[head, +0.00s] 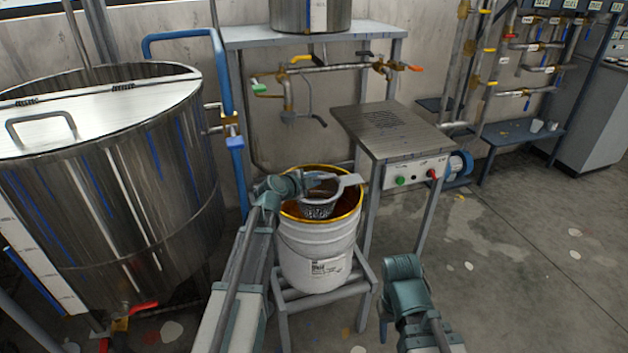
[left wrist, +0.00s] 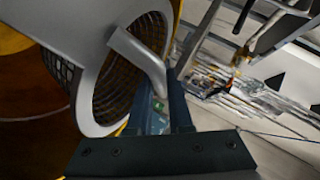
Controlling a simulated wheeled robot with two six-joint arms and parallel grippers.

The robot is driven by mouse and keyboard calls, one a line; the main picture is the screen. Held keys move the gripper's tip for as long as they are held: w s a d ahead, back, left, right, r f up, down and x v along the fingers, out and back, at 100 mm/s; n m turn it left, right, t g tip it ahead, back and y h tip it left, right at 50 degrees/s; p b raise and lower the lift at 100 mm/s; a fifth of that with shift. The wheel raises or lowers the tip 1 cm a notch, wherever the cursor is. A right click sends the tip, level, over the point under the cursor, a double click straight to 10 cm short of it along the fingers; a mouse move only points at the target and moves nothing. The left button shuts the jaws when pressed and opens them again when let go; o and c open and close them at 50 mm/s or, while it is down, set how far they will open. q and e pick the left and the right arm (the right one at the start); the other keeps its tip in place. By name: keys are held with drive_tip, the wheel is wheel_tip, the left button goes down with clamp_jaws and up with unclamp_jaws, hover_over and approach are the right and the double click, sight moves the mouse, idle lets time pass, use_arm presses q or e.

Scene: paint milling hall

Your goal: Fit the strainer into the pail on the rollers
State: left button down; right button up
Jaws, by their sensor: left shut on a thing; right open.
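The white pail (head: 318,262) stands upright on the roller stand (head: 320,297), its open mouth edged yellow. The strainer (head: 318,210), a pale ring with a dark mesh bowl, is over or within the pail's mouth. I cannot tell whether it touches the pail. My left gripper (head: 322,180) is shut on the strainer at the mouth's upper side. In the left wrist view, the strainer (left wrist: 88,98) looks tilted, and its bent handle (left wrist: 135,50) runs to the jaws (left wrist: 165,105). My right gripper (head: 403,285) is open and empty, right of the pail; its fingertips are unclear.
A large steel tank (head: 110,190) stands at the left. A grey-topped control stand (head: 385,130) is close behind the pail to the right. Pipes with valves (head: 300,62) run along the wall behind.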

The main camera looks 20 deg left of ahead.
use_arm(q)
drive_tip(key=c, duration=0.8)
unclamp_jaws()
drive_tip(key=shift+o, duration=0.2)
drive_tip(key=p+v, duration=0.5)
drive_tip(key=v, duration=0.8)
drive_tip(key=shift+s+a, duration=0.2)
drive_tip(key=shift+s, duration=0.15)
drive_tip(key=shift+d+r, duration=0.1)
